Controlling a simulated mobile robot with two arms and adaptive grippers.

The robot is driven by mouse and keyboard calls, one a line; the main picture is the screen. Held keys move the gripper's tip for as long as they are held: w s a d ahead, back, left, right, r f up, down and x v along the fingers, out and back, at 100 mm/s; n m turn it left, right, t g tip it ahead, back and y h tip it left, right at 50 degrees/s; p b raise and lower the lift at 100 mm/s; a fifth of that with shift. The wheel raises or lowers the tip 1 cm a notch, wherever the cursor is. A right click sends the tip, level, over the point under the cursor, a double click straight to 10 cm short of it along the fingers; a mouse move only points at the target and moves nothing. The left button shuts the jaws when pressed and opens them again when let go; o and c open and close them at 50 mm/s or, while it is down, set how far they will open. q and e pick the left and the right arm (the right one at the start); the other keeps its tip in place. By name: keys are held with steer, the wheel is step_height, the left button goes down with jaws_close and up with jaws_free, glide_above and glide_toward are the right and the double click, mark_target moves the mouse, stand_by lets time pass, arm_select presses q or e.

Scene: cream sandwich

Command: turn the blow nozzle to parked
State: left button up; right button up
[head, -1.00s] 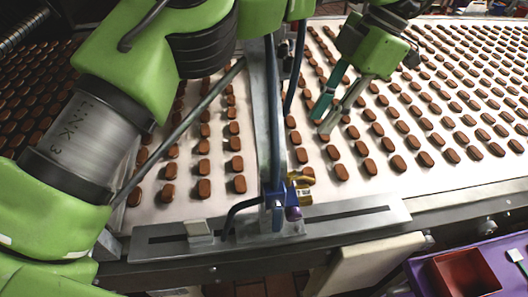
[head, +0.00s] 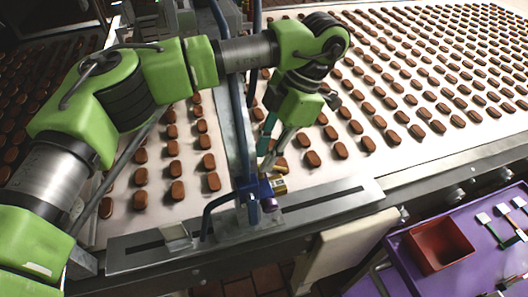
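The blow nozzle assembly is a blue block (head: 250,191) on an upright metal post, with a brass-coloured cylinder (head: 279,186) at its right and a purple knob (head: 269,204) below. A small yellow piece (head: 281,163) shows just above, partly hidden by a finger. My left gripper (head: 267,160) points down just above the block and beside the yellow piece. Its teal and grey fingers are apart, with nothing seen between them. I cannot tell whether a fingertip touches the assembly. My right gripper is not in view.
Rows of brown biscuits cover the pale conveyor (head: 325,172) on both sides of the post. A slotted metal rail (head: 325,205) runs along the near edge. A purple cart (head: 464,221) with a red bin (head: 440,246) stands at the lower right.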

arm_select(q)
steer(key=shift+s+a+f, duration=0.1)
steer(key=shift+a+f, duration=0.05)
steer(key=shift+f, duration=0.15)
jaws_close()
steer(key=shift+f+n+b, duration=0.2)
steer(key=shift+n+b, duration=0.4)
steer(key=shift+n, duration=0.2)
steer(key=n, duration=0.1)
steer(key=n+g+h+b, duration=0.1)
steer(key=n, duration=0.1)
steer(key=shift+w+a+r, duration=0.1)
steer(key=shift+w+r, duration=0.05)
steer(key=shift+w, duration=0.05)
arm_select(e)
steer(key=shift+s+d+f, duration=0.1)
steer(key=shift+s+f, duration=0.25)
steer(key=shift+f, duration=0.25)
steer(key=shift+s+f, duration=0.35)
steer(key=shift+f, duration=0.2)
arm_select(q)
jaws_free()
